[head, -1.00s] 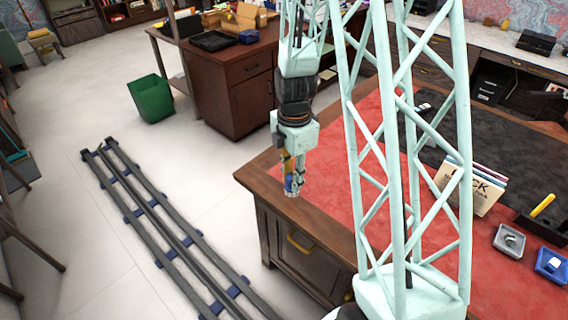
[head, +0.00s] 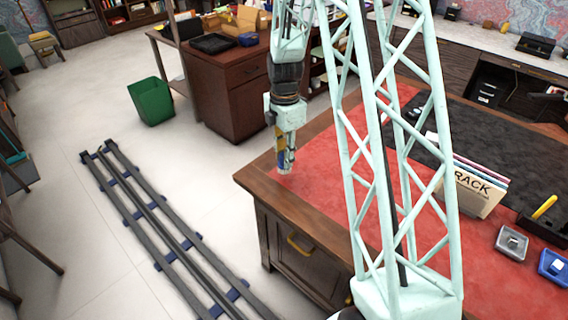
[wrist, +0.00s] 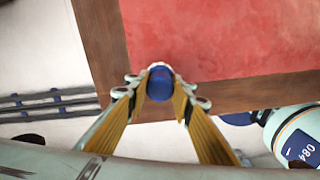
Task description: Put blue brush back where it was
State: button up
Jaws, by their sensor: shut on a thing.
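My gripper (head: 285,160) is shut on the blue brush, above the near-left corner of the desk (head: 300,205). In the wrist view, the brush's round blue end (wrist: 160,86) shows between the fingertips, with a pale part at its far side. The yellow fingers of my gripper (wrist: 160,92) close around it from both sides. In the head view the brush is small and mostly hidden by the fingers. I cannot tell how high it is above the desk top.
A grey tray (head: 511,242) and a blue tray (head: 553,266) lie at the desk's right. A file holder with papers (head: 474,190) stands behind them, beside a dark box (head: 538,229) holding a yellow item. The red desk top (head: 320,190) near my gripper is clear.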

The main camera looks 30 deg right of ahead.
jog(key=shift+w+d, duration=0.15)
jog(key=shift+w, duration=0.25)
jog(key=shift+f+b, duration=0.5)
jog(key=shift+f, duration=1.3)
jog(key=shift+f, duration=0.1)
jog(key=o, duration=0.8)
notch_tip(320, 180, up, 12)
jog(key=shift+f+p, duration=0.1)
jog(key=shift+p, duration=0.9)
jog(key=shift+r, duration=0.25)
